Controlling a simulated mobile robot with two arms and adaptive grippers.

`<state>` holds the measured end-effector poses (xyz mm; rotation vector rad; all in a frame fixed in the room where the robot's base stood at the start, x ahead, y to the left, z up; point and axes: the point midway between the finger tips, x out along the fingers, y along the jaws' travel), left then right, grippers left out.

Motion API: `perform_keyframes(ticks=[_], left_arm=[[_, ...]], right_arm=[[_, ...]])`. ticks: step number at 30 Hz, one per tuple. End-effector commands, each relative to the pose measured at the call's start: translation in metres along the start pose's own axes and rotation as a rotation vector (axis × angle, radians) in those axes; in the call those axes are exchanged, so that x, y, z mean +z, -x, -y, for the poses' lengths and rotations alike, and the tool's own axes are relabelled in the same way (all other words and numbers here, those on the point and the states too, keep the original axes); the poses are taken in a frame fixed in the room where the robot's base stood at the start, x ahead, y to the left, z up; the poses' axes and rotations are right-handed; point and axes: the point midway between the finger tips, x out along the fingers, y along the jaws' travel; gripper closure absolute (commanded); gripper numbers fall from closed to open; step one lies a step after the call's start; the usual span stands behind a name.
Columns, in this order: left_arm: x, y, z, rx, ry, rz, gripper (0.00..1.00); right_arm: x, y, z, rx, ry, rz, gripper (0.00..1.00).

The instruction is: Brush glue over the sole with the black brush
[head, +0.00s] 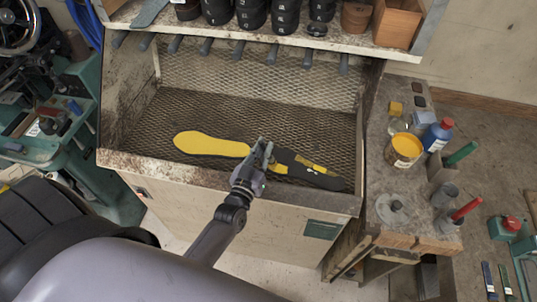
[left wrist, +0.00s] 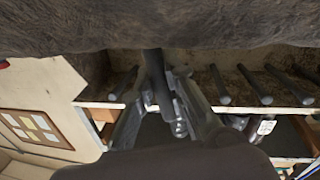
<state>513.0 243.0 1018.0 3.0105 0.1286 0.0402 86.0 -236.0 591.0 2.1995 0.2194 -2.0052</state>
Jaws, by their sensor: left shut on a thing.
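A yellow shoe-sole shape (head: 211,145) lies on the mesh of the trough in the head view, its rounded end to the left. My left gripper (head: 262,155) is over its right end, shut on a dark handle (left wrist: 156,80) that shows between the fingers in the left wrist view. A long black piece (head: 318,178) lies or extends right of the gripper, with yellow strips along it; I cannot tell whether it is the brush or part of the sole. The gripper hides where they meet. Bristles are not clear. My right gripper is not in view.
An open can of yellow glue (head: 405,149) stands on the side bench (head: 377,160), beside a blue bottle (head: 437,136) and several small tools. A shelf (head: 240,37) with dark pots and hanging pegs overhangs the trough's back. The mesh at left is clear.

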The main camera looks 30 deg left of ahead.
Motion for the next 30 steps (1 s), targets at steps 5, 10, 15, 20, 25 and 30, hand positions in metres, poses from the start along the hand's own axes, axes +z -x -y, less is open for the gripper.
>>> perform_keyframes(ticks=[5, 10, 15, 20, 25, 30], left_arm=[[0.003, 0.0, 0.003, -0.002, -0.004, 0.008, 1.0], [0.001, 0.0, 0.003, -0.002, -0.004, 0.009, 1.0], [-0.013, 0.0, 0.001, -0.002, -0.003, 0.008, 1.0], [-0.024, 0.0, -0.001, -0.002, -0.001, 0.005, 1.0], [-0.028, -0.001, -0.002, -0.001, -0.001, 0.005, 1.0], [-0.028, -0.001, -0.002, -0.001, -0.001, 0.004, 1.0]], right_arm=[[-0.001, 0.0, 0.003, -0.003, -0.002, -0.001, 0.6], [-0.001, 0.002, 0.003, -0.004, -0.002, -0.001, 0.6], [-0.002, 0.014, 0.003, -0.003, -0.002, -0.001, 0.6], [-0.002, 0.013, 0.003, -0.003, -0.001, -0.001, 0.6], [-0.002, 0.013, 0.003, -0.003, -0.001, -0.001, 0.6], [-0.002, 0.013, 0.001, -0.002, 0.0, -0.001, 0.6]])
